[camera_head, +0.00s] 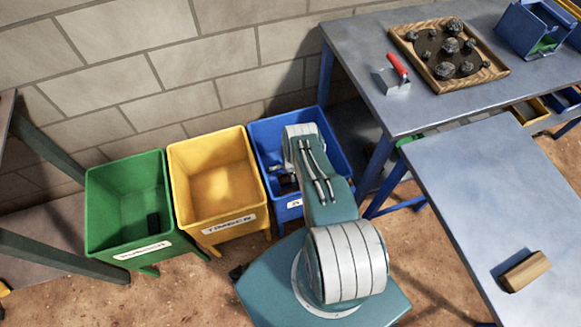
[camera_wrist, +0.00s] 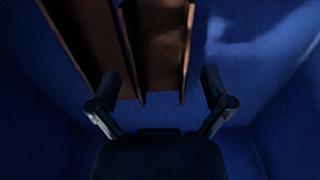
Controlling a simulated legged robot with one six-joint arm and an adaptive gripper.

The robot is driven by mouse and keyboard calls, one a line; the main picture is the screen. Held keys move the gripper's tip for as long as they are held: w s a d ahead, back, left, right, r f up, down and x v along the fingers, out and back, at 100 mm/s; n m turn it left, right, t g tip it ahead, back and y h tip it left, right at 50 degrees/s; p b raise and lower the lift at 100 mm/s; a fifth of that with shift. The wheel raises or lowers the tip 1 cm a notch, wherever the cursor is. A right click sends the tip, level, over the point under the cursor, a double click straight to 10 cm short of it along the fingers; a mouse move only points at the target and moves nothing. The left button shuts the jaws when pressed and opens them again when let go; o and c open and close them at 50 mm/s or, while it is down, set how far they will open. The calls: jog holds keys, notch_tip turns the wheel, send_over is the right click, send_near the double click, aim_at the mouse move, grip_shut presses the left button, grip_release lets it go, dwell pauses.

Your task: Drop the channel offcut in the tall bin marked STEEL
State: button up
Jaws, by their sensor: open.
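The blue bin (camera_head: 338,148) stands at the right end of a row of bins; its label shows only an "S" beside my arm. My arm reaches into it and hides much of its inside. In the wrist view, the blue walls of the bin (camera_wrist: 255,60) surround my gripper (camera_wrist: 160,85), whose two fingers are spread apart. A rust-brown channel piece (camera_wrist: 160,55) with raised edges lies beyond and between the fingertips. Another brown length (camera_wrist: 80,35) lies to its left. I cannot tell which is the offcut; neither appears clamped. Dark shapes show inside the bin in the head view.
A yellow bin (camera_head: 222,228) marked TIMBER and a green bin (camera_head: 98,215) holding a dark block (camera_head: 153,223) stand to the left. A bench with a tray of dark lumps (camera_head: 492,79) is at right. A wood block (camera_head: 525,271) lies on the nearer table.

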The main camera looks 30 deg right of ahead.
notch_tip(320, 180, up, 10)
notch_tip(320, 180, up, 23)
jog(key=n+t, duration=0.1)
jog(key=n, duration=0.3)
send_over(290, 179)
jog(key=w+a, duration=0.2)
jog(key=w, duration=0.6)
jog(key=a+r+n+t, duration=0.1)
jog(key=a+r+n, duration=0.15)
jog(key=r, duration=0.75)
jog(key=a+r+n, duration=0.2)
jog(key=a+r, duration=0.1)
jog(key=r, duration=0.7)
jog(key=s+a+r+n+t, duration=0.1)
jog(key=s+a+r+n, duration=0.25)
jog(key=s+r, duration=0.45)
jog(key=s+a+r+n+t, duration=0.1)
jog(key=s+a+r+n, duration=0.3)
jog(key=r, duration=0.7)
jog(key=s+a+r+n, duration=0.2)
jog(key=s, duration=0.7)
jog(key=s+a+r+n+t, duration=0.1)
jog(key=s+a+r+n, duration=0.1)
jog(key=s, duration=0.8)
jog(key=shift+a+r+n+t, duration=0.2)
jog(key=shift+a+n+t, duration=0.1)
jog(key=shift+a+n, duration=0.15)
